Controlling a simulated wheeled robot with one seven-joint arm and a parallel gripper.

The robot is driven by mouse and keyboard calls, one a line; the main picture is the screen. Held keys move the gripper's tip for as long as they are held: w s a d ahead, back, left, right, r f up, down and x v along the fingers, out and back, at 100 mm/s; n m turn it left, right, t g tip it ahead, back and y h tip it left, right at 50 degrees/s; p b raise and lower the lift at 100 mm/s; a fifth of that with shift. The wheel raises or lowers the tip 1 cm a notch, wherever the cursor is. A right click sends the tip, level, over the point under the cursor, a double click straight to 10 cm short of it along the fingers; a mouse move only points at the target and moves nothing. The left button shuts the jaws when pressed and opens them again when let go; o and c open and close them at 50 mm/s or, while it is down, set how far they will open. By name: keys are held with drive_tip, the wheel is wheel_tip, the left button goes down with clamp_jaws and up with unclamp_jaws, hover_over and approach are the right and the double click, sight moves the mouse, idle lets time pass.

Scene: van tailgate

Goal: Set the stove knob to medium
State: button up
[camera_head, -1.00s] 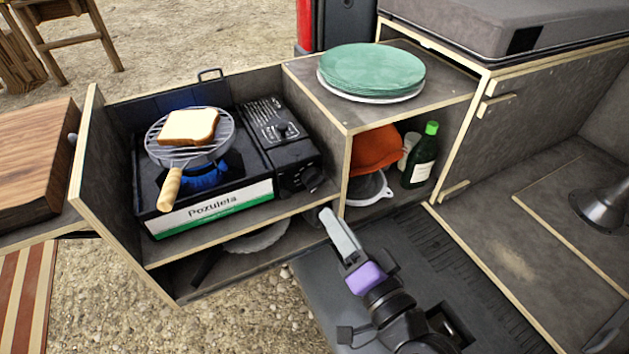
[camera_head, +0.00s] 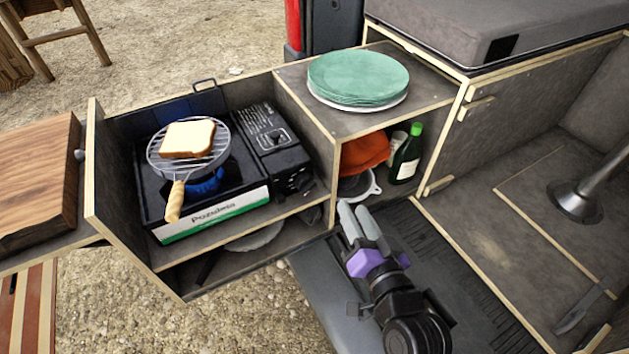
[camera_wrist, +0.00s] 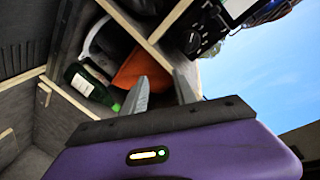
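The camping stove (camera_head: 200,205) sits in the left shelf bay, with a blue flame under a round grill that carries a slice of bread (camera_head: 188,138). Its stove knob (camera_head: 299,181) is on the dark front panel at the stove's right end, too small to read its setting. The dark panel (camera_wrist: 203,30) shows upside down at the top of the wrist view. My gripper (camera_head: 357,207) is to the right of and below the knob, apart from it. Its two fingers (camera_wrist: 161,88) are spread with nothing between them.
A wooden divider stands right of the stove, with green plates (camera_head: 358,77) on top. An orange item (camera_head: 365,152), a green bottle (camera_head: 406,156) and a white handled item (camera_head: 362,187) are in the bay beside it.

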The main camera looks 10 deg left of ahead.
sight(311, 189)
drive_tip(key=w+d+r+n+t+h+p, duration=0.25)
drive_tip(key=d+r+n+p, duration=0.2)
drive_tip(key=n, duration=0.65)
drive_tip(key=s+a+f+n+g+y+p, duration=0.1)
drive_tip(key=s+a+f+n+g+y, duration=0.2)
drive_tip(key=n, duration=0.8)
drive_tip(key=s+a+f+n+y+p, duration=0.15)
drive_tip(key=a+n+y, duration=0.35)
drive_tip(key=n, duration=0.6)
drive_tip(key=shift+h, duration=0.75)
drive_tip(key=shift+a+b+x, duration=0.15)
drive_tip(key=shift+b+x, duration=0.1)
drive_tip(key=shift+x, duration=1.7)
drive_tip(key=shift+a+b+x, duration=0.15)
drive_tip(key=shift+b+x, duration=0.1)
drive_tip(key=shift+x, duration=1.75)
drive_tip(key=shift+s, duration=0.2)
drive_tip(key=shift+c, duration=0.2)
clamp_jaws()
